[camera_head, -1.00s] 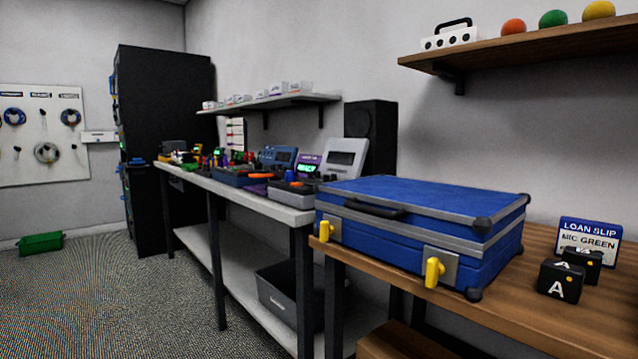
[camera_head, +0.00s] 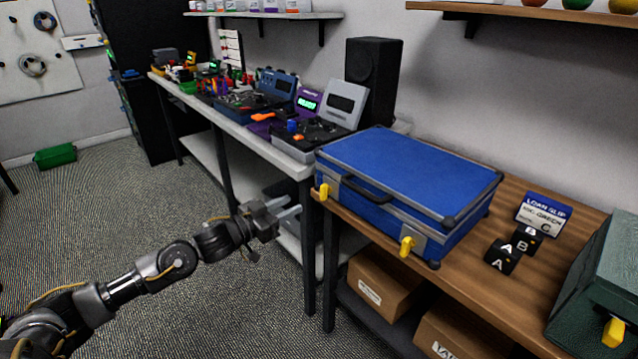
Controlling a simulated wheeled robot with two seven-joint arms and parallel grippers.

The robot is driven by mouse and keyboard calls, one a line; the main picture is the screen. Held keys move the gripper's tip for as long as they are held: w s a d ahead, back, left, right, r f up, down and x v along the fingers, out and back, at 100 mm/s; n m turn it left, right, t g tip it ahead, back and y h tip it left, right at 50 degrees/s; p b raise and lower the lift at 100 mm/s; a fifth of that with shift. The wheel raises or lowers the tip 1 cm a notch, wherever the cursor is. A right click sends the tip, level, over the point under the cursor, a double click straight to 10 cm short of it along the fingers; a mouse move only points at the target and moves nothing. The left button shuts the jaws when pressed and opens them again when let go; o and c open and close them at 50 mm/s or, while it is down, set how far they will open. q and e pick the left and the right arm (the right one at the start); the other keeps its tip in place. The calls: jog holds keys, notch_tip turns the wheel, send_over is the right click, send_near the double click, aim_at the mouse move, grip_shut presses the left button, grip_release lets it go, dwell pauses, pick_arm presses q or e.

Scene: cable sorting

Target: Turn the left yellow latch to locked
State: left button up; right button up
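The blue case (camera_head: 410,175) sits closed on the wooden bench, with a dark handle (camera_head: 366,190) on its front. The left yellow latch (camera_head: 323,191) is on the front near the case's left corner, its tab roughly upright. A second yellow latch (camera_head: 406,246) is on the front near the right corner, also roughly upright. My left gripper (camera_head: 290,209) is in front of the bench, left of and slightly below the left latch, apart from it. Its two fingers point right, with a gap between them and nothing held. My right gripper is out of view.
The wooden bench (camera_head: 480,285) also holds black lettered blocks (camera_head: 501,258), a loan slip sign (camera_head: 543,217) and a dark green case (camera_head: 600,275) at right. A grey-topped bench (camera_head: 235,124) with devices adjoins at left. Cardboard boxes (camera_head: 383,288) stand below.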

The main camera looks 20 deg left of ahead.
aim_at(321, 190)
pick_arm(q)
jog(key=x, duration=1.1)
jog(key=shift+s, duration=0.1)
grip_shut()
